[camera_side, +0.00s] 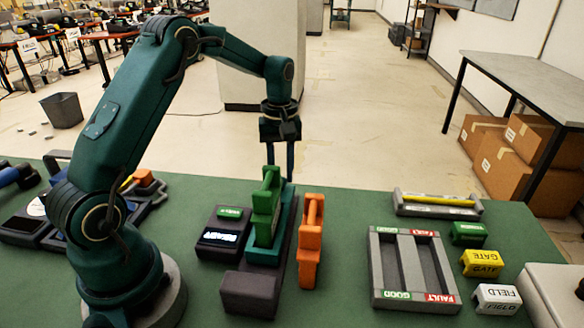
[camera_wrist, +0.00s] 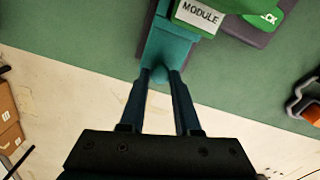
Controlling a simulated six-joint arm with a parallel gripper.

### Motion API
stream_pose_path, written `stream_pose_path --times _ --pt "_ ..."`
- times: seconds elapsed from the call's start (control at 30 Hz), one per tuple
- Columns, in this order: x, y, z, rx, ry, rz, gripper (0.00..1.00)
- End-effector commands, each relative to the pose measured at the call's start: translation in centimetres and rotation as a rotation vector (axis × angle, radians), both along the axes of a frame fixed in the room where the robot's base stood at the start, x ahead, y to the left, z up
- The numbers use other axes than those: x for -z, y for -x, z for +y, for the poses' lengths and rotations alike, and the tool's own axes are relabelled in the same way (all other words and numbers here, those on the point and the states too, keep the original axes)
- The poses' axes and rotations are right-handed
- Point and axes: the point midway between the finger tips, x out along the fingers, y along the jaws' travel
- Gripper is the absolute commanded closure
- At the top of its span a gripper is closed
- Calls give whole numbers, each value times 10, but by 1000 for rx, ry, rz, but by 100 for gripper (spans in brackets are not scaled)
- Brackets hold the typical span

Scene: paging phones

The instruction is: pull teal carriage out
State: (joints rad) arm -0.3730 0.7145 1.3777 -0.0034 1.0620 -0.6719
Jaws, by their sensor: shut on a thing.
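The teal carriage (camera_side: 286,216) sits in a dark base in the side view, with a green handset-shaped module (camera_side: 265,205) standing on it. In the wrist view the teal carriage (camera_wrist: 166,50) runs up to the module (camera_wrist: 203,14), which bears a MODULE label. My gripper (camera_side: 281,168) is at the far end of the carriage. In the wrist view my gripper (camera_wrist: 160,78) is shut on a rounded teal knob (camera_wrist: 159,73) at the carriage's near end. The side view hides the knob behind the module.
A dark unit with a lit display (camera_side: 220,236) stands left of the carriage, and an orange handset (camera_side: 310,240) close on its right. A grey two-slot tray (camera_side: 410,268) marked GOOD and FAULT lies further right, near green, yellow and white labelled blocks. The green table's far edge is by my gripper.

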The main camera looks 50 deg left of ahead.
Motion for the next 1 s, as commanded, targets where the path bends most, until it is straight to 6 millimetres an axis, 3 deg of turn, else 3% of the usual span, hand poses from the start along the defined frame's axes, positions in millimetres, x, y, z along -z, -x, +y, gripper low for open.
stream_pose_path --times 0.1,0.13,0.2,0.57,1.0 --pt "-2 -5 5 -2 -16 -23 100" --pt "-2 -5 5 -2 -15 -22 61" --pt "-2 -4 5 -2 -14 -21 39" --pt "-4 -3 3 -1 -10 -16 39" --pt "-52 -3 4 -1 -11 -18 39"
